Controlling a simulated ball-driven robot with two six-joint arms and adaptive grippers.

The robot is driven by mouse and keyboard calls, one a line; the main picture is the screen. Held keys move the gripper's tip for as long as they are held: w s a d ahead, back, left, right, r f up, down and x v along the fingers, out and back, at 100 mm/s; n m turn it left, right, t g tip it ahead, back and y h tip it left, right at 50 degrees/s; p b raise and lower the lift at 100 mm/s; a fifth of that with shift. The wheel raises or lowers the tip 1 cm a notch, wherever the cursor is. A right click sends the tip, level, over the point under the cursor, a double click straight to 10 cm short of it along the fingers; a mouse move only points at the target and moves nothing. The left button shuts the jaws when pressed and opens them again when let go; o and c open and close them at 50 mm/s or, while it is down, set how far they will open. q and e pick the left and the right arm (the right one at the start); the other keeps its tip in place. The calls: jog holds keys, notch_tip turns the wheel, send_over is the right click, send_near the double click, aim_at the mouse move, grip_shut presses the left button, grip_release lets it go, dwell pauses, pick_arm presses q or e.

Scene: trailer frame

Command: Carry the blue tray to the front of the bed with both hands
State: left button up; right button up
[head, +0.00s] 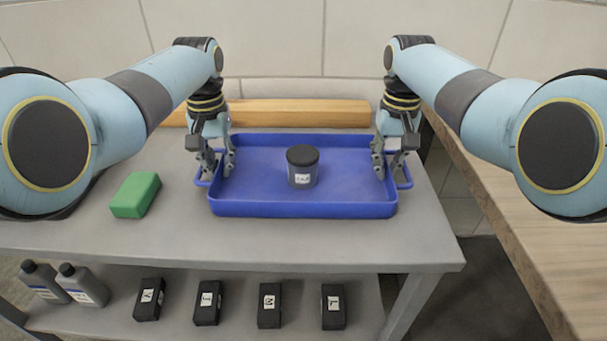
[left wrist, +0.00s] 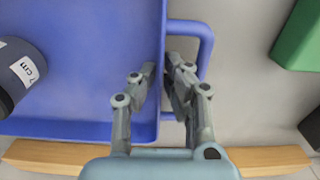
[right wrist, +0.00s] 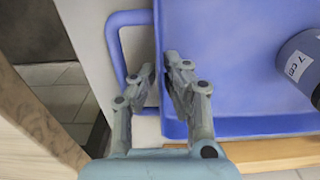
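The blue tray (head: 300,207) lies on the grey top of the bed, with a loop handle on each short side. A dark jar (head: 303,169) with a white label stands upright in it. My left gripper (head: 218,165) is at the left side wall, one finger inside the tray and one within the handle loop (left wrist: 206,55). My right gripper (head: 389,165) is at the right wall in the same way, with its handle loop (right wrist: 117,50) beside it. Both close around the wall; the exact contact is partly hidden.
A green block (head: 135,194) lies left of the tray. A wooden beam (head: 290,113) lies behind it. A lower shelf holds grey bottles (head: 82,284) and several labelled black blocks (head: 270,306). A wooden surface (head: 535,190) stands at the right. The top in front of the tray is clear.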

pick_arm(q)
jog(key=shift+f, duration=0.4)
pick_arm(e)
jog(key=shift+f, duration=0.4)
pick_arm(q)
grip_shut()
pick_arm(e)
grip_shut()
pick_arm(q)
jog(key=shift+r, duration=0.1)
pick_arm(e)
jog(key=shift+r, duration=0.1)
